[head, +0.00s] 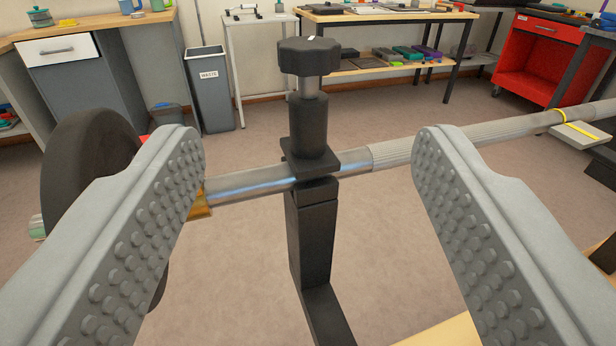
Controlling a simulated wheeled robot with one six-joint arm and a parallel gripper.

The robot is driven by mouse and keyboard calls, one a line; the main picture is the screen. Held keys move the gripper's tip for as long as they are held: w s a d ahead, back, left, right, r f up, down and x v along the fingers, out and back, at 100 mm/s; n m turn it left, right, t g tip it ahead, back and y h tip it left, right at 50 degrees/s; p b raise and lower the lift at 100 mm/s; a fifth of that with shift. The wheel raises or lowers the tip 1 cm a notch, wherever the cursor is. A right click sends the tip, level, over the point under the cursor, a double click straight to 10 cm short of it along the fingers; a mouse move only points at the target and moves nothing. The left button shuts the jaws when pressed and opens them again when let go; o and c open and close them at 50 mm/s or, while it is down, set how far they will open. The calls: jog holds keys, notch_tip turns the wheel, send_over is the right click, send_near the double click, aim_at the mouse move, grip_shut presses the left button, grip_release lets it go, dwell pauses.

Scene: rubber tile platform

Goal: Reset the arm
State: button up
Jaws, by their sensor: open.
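My gripper (310,165) is open, with its two grey studded fingers at the left and right of the view. Between the fingers stands a black clamp post (313,235) with a dark knob (309,57) on top. A metal bar (253,185) with a knurled grey section (450,138) runs through the clamp and passes beyond the fingers. Neither finger visibly touches the knob or the bar. The left finger hides part of the bar and of a black round plate (85,165) at the bar's left end.
A grey waste bin (209,90) stands by a grey cabinet (110,85) at the back left. A wooden bench (375,17) with a lower shelf of coloured items is at the back. A red cart (540,65) stands at the right.

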dwell(0.4)
jog(key=w+d+r+t+y, duration=0.1)
jog(key=w+d+r, duration=0.25)
jog(key=d, duration=0.35)
jog(key=w+d+r+t+y, duration=0.1)
jog(key=w+d+r, duration=0.1)
jog(key=d+r, duration=0.35)
jog(key=w+d+r+y, duration=0.2)
jog(key=d+r, duration=0.1)
jog(key=d, duration=0.4)
jog(key=s+d+r+n+y, duration=0.1)
jog(key=s+d+r, duration=0.1)
jog(key=d, duration=0.5)
jog(key=s+d+r, duration=0.1)
jog(key=d, duration=0.6)
jog(key=s+d+f+g+h, duration=0.1)
jog(key=s+d+f+h, duration=0.1)
jog(key=s+d, duration=0.5)
jog(key=s+d+f+g+h, duration=0.1)
jog(key=s+d+f, duration=0.4)
jog(key=d, duration=0.7)
jog(key=shift+s+f+m+g+h, duration=0.3)
jog(key=shift+s+m+h, duration=0.1)
jog(key=shift+s+h, duration=0.45)
